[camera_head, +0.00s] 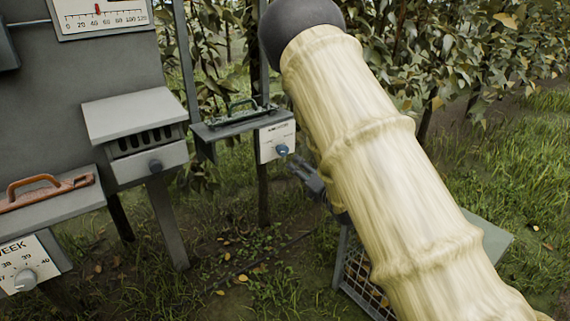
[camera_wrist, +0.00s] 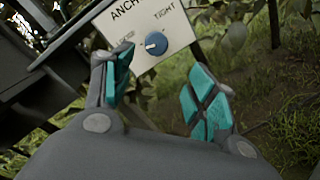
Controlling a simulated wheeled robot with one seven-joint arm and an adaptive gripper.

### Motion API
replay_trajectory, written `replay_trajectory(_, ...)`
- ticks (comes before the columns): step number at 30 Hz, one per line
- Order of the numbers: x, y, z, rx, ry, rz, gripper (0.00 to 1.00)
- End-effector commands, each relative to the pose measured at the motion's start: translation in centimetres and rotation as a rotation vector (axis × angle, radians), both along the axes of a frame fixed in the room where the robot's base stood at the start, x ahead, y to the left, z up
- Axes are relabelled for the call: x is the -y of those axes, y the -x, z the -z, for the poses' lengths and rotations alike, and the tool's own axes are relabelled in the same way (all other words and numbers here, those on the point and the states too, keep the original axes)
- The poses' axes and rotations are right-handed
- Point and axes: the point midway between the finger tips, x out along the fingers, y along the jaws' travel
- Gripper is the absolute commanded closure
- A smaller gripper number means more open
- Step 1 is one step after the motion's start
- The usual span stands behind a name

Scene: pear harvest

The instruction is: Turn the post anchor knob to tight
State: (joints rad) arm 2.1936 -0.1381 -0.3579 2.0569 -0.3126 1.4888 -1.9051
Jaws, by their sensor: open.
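The post anchor knob (camera_wrist: 156,43) is a round blue knob with a pale pointer mark, on a white panel (camera_wrist: 145,22) lettered with "ANCH" and "TIGHT"; another label at its left is too small to read surely. The pointer appears turned toward the left label, away from "TIGHT". In the head view the knob (camera_head: 282,149) sits on the small white plate of a post-mounted box. My gripper (camera_wrist: 160,98) is open and empty, its teal-padded fingers apart. The knob lies beyond and between the fingertips, not touched. In the head view my gripper (camera_head: 303,172) shows just below right of the knob, partly hidden by my arm.
Left are a grey vented box (camera_head: 137,130), an orange-handled tool (camera_head: 45,188) and a "WEEK" dial (camera_head: 24,280). A crate (camera_head: 362,279) stands below my arm. Grass and leafy trees lie behind.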

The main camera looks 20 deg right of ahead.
Motion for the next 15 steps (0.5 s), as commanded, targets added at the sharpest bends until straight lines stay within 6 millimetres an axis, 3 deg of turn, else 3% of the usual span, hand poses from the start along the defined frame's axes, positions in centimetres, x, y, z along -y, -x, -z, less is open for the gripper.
replay_trajectory(8,-0.4,-1.7,-0.9,0.04,0.045,-0.015,0.42)
replay_trajectory(15,-1.2,-5.4,-0.8,0.038,0.042,-0.013,0.42)
